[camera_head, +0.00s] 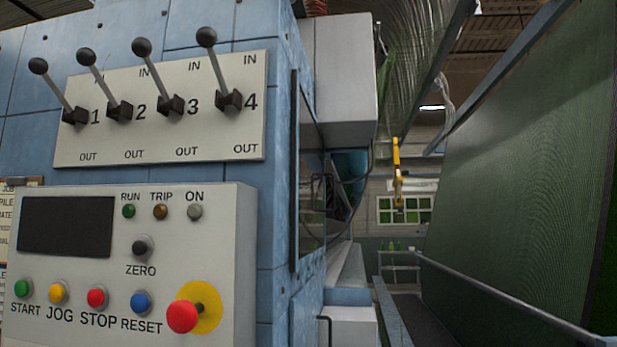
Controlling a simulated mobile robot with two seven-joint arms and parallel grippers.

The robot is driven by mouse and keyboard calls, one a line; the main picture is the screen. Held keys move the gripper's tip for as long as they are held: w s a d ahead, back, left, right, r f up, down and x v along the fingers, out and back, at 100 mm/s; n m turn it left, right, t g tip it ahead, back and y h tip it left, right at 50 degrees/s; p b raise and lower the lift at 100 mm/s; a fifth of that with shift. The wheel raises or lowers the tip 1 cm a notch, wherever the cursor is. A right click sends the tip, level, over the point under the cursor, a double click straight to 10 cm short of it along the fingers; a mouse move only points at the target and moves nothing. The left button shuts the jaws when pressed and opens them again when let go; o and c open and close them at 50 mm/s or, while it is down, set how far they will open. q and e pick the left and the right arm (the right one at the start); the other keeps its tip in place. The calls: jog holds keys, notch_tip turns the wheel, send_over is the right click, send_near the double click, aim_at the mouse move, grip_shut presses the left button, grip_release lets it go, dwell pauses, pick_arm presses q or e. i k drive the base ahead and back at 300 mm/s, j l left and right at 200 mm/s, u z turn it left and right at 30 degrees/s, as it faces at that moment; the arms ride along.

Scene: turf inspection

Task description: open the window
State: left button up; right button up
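A dark-framed, window-like panel (311,185) is set in the right-hand side face of the blue machine (277,215). I see it at a steep angle, and I cannot tell whether it is open or shut. A dark bar handle (326,331) shows low on the same side, below the panel. A small white-framed window (405,210) with green panes is in the far back wall. Neither of my grippers is in view.
A white lever panel (160,107) carries several black-knobbed levers. Below it, a control box (128,265) has coloured buttons and a red stop knob (183,316). A large green turf sheet (525,190) slopes on the right behind a metal rail (500,297).

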aim_at(310, 210)
jog(key=l, duration=0.6)
jog(key=i+l, duration=0.55)
jog(key=i+l+z, duration=0.1)
jog(key=i+l, duration=0.4)
jog(key=i, duration=0.15)
jog(key=i+l, duration=0.5)
jog(key=i, duration=0.15)
jog(key=k+l+z, duration=0.05)
